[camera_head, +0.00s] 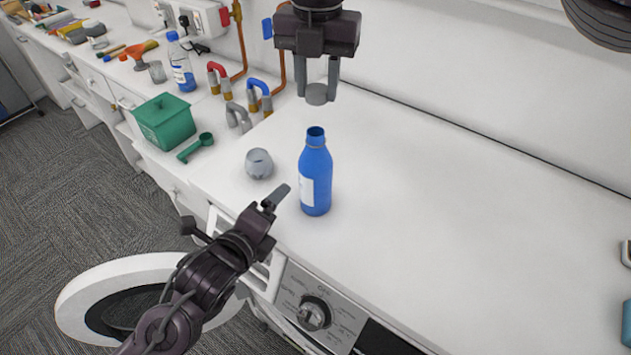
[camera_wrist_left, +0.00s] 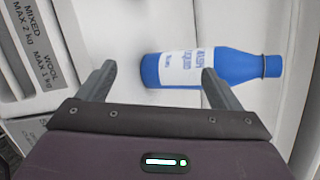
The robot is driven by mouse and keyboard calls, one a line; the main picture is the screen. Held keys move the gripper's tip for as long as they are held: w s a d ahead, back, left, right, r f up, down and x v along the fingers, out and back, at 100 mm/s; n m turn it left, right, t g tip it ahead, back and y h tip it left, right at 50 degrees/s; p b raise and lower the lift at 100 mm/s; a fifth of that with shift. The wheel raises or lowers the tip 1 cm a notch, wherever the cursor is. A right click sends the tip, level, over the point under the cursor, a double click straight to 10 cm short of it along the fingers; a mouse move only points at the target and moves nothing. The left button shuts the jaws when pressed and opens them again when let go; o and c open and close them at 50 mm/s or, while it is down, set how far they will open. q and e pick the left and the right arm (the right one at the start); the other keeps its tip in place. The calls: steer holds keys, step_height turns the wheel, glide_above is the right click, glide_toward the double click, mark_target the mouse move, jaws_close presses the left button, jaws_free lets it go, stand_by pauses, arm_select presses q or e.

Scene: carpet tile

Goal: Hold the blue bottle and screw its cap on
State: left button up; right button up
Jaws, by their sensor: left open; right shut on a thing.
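The blue bottle (camera_head: 315,180) stands upright and uncapped on the white worktop, with a white label and an open neck. My right gripper (camera_head: 318,88) is shut on a round grey cap (camera_head: 318,97) and holds it above and slightly behind the bottle's mouth. My left gripper (camera_head: 274,200) is low at the worktop's front edge, left of the bottle and apart from it. In the left wrist view my left gripper (camera_wrist_left: 157,76) is open and empty. There the bottle (camera_wrist_left: 235,67) lies across the view, partly behind the right-hand finger.
A grey rounded cup (camera_head: 259,164) stands left of the bottle. A green box (camera_head: 165,122) and green scoop (camera_head: 196,148) are farther left. Pipes and another blue-capped bottle (camera_head: 181,65) are behind them. A washing machine door hangs open below.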

mark_target(321, 160)
steer(key=shift+a, duration=0.2)
steer(key=shift+d, duration=0.1)
arm_select(q)
steer(key=d+r+m+h, duration=0.1)
steer(key=m+h, duration=0.1)
steer(key=m, duration=0.3)
steer(key=r+m+t+h, duration=0.1)
steer(key=r+m, duration=0.1)
steer(key=m, duration=0.4)
steer(key=d+r+m+h, duration=0.1)
steer(key=m+h, duration=0.1)
steer(key=m, duration=0.3)
steer(key=shift+d+r+m+t+h, duration=0.2)
steer(key=shift+d+m+t+h, duration=0.1)
steer(key=shift+d+m+t, duration=0.1)
steer(key=shift+a, duration=0.1)
steer(key=x, duration=1.2)
steer(key=c, duration=1.5)
arm_select(e)
steer(key=shift+f, duration=2.45)
